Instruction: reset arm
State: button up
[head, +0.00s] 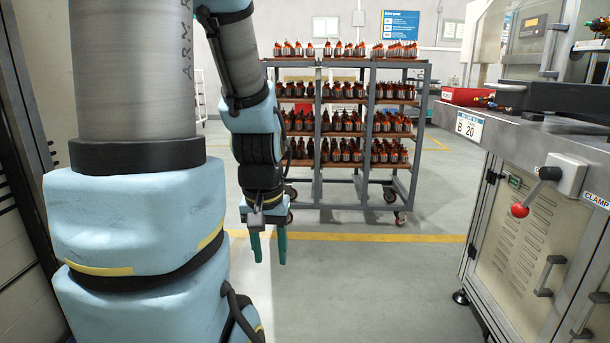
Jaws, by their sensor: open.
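My gripper (268,247) hangs pointing down at the end of my arm, left of the picture's middle. Its two green fingers are apart, with nothing between them. My arm, in pale blue covers and grey tubes, fills much of the left side and bends down to the gripper. The gripper is over open floor, in front of the lower left of a wheeled rack (318,178) and apart from the machine on the right.
The rack holds several shelves of copper-wound armatures (340,90). At right stands a machine cabinet (520,230) with a red-knobbed clamp lever (520,209) sticking out. A red bin (466,97) sits on its top. The grey floor (370,290) between is clear, crossed by a yellow line.

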notch_tip(320, 180, up, 15)
jog(key=p, duration=1.3)
